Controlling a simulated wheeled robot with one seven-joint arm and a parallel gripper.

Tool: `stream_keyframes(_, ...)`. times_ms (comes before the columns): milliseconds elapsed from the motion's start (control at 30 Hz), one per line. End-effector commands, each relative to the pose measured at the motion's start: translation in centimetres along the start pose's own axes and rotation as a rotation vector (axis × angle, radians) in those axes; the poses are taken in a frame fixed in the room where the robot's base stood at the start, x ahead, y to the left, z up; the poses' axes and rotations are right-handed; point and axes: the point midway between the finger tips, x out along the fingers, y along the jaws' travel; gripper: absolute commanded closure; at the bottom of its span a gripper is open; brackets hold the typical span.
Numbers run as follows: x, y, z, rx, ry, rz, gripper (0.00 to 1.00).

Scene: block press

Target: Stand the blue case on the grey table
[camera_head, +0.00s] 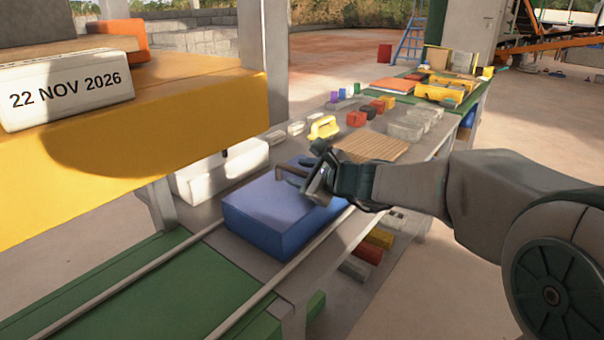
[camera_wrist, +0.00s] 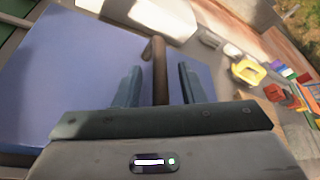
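The blue case (camera_head: 268,215) lies flat on its broad side at the near end of the grey table (camera_head: 207,211), beside the green belt. It fills the left of the wrist view (camera_wrist: 60,75). A brown handle (camera_wrist: 159,62) sticks up between my fingers in the wrist view. My gripper (camera_head: 305,178) is over the case's far right part. Its two fingers are apart, one on each side of the handle, with a gap showing on both sides (camera_wrist: 160,88). The handle's lower part is hidden behind the gripper body.
A white box (camera_head: 220,172) stands close behind the case. A yellow-handled item (camera_head: 323,127), a slatted wooden board (camera_head: 370,149) and several small blocks lie farther along. The green belt (camera_head: 110,285) with rails is at the near left. A yellow beam (camera_head: 190,120) overhangs the left.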

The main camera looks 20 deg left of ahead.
Motion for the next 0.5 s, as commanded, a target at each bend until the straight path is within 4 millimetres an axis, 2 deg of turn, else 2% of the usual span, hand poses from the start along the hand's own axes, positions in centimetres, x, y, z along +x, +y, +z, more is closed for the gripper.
stream_keyframes(333, -0.2, -0.2, 0.3, 0.0, 0.0, 0.0, 0.64)
stream_keyframes(500, -2.9, -0.3, 0.3, 0.001, 0.001, -0.003, 0.64)
